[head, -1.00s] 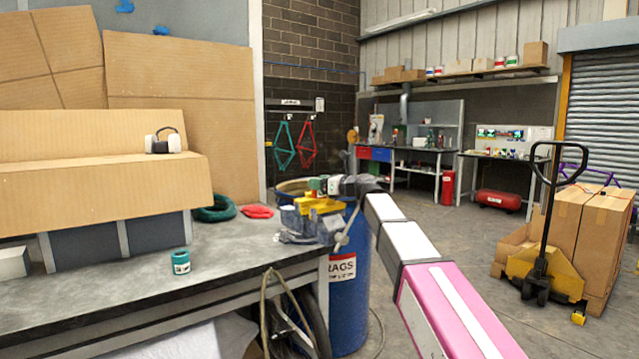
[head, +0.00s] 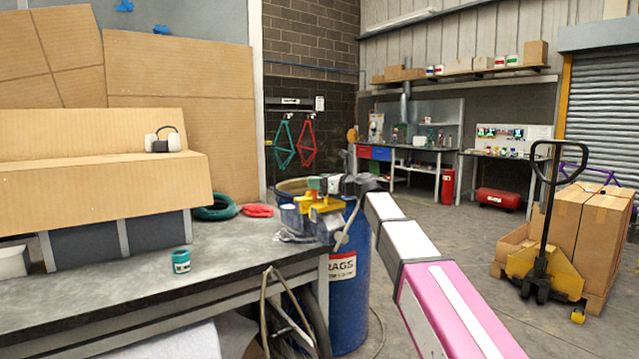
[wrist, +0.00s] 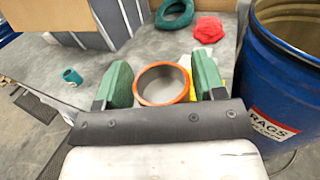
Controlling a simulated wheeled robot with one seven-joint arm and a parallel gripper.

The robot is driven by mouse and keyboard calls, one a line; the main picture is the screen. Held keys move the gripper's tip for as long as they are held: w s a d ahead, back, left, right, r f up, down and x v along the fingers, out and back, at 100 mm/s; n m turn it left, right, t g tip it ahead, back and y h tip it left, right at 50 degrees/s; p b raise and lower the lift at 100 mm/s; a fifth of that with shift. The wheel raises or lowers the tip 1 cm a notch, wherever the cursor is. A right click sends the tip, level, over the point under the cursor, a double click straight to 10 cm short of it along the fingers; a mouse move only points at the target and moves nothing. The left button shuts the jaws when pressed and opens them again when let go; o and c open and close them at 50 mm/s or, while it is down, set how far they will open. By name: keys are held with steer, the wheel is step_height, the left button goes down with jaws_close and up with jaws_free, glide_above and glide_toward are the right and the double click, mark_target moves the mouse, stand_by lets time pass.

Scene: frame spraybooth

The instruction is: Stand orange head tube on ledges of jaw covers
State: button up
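The orange head tube (wrist: 164,83) shows end-on in the wrist view as an orange ring with a grey inside. It sits between the green fingertips of my gripper (wrist: 162,82), which appear to touch it on both sides. The ring's near edge is close to the dark palm bar. In the head view, my gripper (head: 324,184) is above the yellow jaw covers (head: 325,207) on the vise (head: 300,222) at the bench corner. The tube's lower end is hidden, so I cannot tell whether it touches the ledges. A bit of yellow shows behind the right finger in the wrist view.
A blue rags drum (head: 345,300) stands right behind the bench corner. On the bench (head: 120,290) are a teal tin (head: 181,261), a green coil (head: 216,207), a red cloth (head: 257,210) and a cardboard-covered box (head: 100,190). The bench front is mostly clear.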

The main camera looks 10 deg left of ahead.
steer(key=shift+o, duration=1.3)
steer(key=shift+f, duration=0.15)
steer(key=v, duration=1.1)
